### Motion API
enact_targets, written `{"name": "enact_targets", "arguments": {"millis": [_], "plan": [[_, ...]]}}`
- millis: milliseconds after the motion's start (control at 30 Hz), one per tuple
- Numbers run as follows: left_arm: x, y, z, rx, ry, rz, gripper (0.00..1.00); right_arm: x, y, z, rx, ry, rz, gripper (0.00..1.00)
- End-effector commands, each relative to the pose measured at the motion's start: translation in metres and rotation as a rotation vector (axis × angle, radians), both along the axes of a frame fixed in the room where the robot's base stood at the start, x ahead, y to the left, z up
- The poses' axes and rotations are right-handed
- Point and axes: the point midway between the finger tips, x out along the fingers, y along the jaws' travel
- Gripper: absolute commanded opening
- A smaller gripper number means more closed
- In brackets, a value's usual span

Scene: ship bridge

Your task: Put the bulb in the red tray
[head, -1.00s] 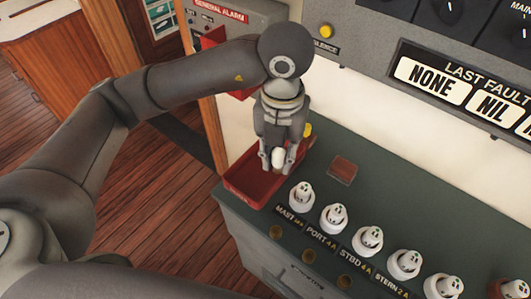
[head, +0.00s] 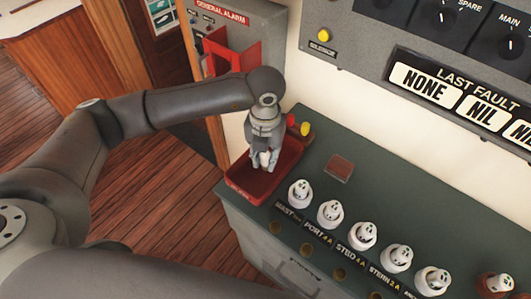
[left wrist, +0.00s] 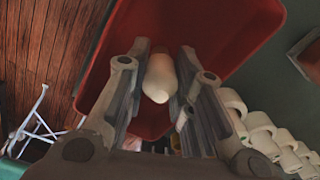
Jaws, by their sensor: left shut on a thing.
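The white bulb (left wrist: 160,78) is between the fingers of my left gripper (left wrist: 158,88), which is shut on it. In the head view my left gripper (head: 262,165) points down over the red tray (head: 240,190), and the bulb (head: 265,158) shows as a small pale shape between its fingers. The red tray (left wrist: 235,25) also fills the upper middle of the left wrist view, behind the bulb. The tray sits at the left end of the green console top. Whether the bulb touches the tray floor cannot be told. My right gripper is not in view.
Several white fuse-like holders, one of them the MAST holder (head: 299,193), stand in a row along the console (head: 375,185). A yellow knob (head: 305,128) and a red one stand behind the tray, near the wall.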

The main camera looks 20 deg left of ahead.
Motion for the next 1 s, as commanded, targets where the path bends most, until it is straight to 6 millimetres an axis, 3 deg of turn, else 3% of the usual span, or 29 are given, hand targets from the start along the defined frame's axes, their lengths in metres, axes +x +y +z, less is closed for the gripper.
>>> {"name": "enact_targets", "arguments": {"millis": [167,200,367,800,1000], "plan": [[0.0,0.0,-0.004,0.0,0.0,0.0,0.09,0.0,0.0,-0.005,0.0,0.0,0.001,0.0],[0.0,0.0,-0.003,0.0,0.0,0.0,0.24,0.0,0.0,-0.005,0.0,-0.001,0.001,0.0],[0.0,0.0,-0.002,0.0,0.0,0.001,0.44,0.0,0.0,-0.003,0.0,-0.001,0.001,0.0],[0.001,0.0,0.005,-0.001,-0.002,0.001,0.44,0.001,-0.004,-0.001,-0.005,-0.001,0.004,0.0],[0.002,-0.001,0.042,-0.003,-0.006,0.0,0.44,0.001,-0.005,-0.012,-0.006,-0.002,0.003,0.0]]}}
